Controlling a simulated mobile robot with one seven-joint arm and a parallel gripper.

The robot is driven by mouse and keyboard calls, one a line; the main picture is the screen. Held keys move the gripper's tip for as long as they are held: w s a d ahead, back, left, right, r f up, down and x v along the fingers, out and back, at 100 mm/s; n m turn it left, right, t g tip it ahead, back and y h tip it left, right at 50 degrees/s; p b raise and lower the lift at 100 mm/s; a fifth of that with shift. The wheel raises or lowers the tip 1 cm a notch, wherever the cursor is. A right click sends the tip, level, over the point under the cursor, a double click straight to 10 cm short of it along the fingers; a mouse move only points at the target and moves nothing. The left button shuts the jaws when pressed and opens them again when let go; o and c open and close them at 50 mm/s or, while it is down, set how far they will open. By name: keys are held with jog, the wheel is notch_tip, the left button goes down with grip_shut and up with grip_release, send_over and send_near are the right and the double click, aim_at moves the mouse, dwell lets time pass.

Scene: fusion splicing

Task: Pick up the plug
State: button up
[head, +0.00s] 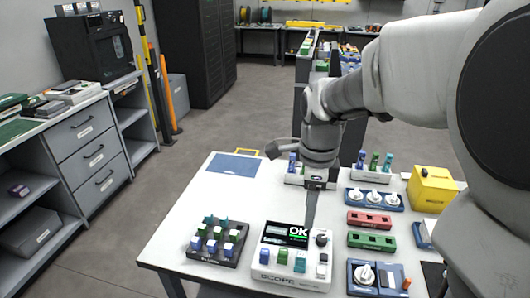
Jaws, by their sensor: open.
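My gripper (312,212) points down over the back right part of a white box marked SCOPE (290,284), right of its lit OK screen (297,233). I see its jaws nearly edge-on, and nothing shows between them. Several small coloured pieces, one of them green (282,257), stand along the front of the box. A dark knob (321,239) is just below and right of the fingertips. A dark tray (207,258) to the left holds several small blue, green and white pieces. I cannot tell which piece is the plug.
To the right are a red block (369,221), a green block (371,240), a blue unit with white dials (373,199) and a yellow box (432,188). Racks with upright pieces stand behind my gripper. The white table (185,215) is bare at its left, near a blue mat (235,166).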

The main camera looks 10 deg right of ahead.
aim_at(302, 255)
jog(key=shift+m, duration=0.4)
jog(key=f+b, duration=0.1)
jog(key=f, duration=0.5)
jog(key=f+b, duration=0.2)
jog(key=f, duration=0.4)
jog(key=f+b, duration=0.1)
jog(key=f, duration=0.4)
jog(key=shift+w+f+b, duration=0.35)
jog(key=shift+f, duration=0.05)
jog(key=shift+a, duration=0.1)
grip_shut()
